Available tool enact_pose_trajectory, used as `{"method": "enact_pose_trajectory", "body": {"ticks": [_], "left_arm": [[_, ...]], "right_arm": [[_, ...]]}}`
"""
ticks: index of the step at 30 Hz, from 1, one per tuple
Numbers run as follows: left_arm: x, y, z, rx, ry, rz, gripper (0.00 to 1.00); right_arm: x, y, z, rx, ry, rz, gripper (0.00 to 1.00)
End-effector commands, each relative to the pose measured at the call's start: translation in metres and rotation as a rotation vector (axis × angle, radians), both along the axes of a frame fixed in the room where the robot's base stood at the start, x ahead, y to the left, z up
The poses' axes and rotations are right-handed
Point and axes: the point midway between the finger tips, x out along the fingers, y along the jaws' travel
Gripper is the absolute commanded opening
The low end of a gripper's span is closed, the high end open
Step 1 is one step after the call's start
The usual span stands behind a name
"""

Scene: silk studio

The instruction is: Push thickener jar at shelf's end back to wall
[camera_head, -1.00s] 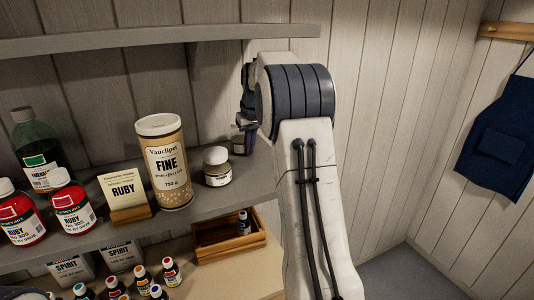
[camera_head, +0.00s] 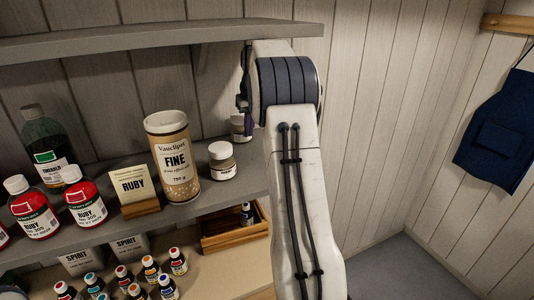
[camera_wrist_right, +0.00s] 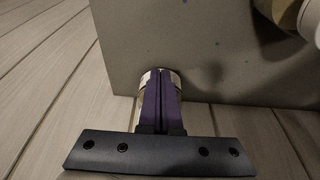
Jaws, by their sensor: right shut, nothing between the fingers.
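A small pale-lidded jar (camera_head: 238,125) stands at the back of the middle shelf's right end, close to the wall and partly hidden by my right arm. In the right wrist view, a bit of this jar (camera_wrist_right: 146,78) shows behind the fingers, its pale label and tan body just visible. My right gripper (camera_wrist_right: 163,75) is shut with its purple fingers together and nothing between them. The fingers overlap the jar in view; I cannot tell if they touch it. In the head view the right gripper (camera_head: 242,100) is mostly hidden by my arm. My left gripper is out of view.
An upper shelf (camera_head: 150,42) hangs above. A wooden crate (camera_head: 237,236) sits below.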

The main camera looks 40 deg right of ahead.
Motion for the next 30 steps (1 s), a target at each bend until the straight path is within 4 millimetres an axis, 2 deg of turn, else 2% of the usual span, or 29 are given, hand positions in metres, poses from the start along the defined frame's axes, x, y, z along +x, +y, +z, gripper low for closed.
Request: {"method": "enact_pose_trajectory", "body": {"ticks": [1, 6, 15, 21, 30], "left_arm": [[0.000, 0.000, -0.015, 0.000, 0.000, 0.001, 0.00], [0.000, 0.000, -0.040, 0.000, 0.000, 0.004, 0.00], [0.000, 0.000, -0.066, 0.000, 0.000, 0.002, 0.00], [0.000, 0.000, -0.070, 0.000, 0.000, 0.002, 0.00], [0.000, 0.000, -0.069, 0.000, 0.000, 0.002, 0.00]], "right_arm": [[-0.012, 0.003, -0.008, 0.000, 0.000, -0.002, 0.00], [-0.048, 0.014, -0.009, -0.001, -0.001, -0.002, 0.00], [-0.100, 0.031, -0.005, 0.000, -0.001, -0.002, 0.00], [-0.113, 0.035, -0.004, 0.001, 0.002, -0.001, 0.00], [-0.114, 0.035, -0.003, 0.001, 0.002, -0.001, 0.00]]}}
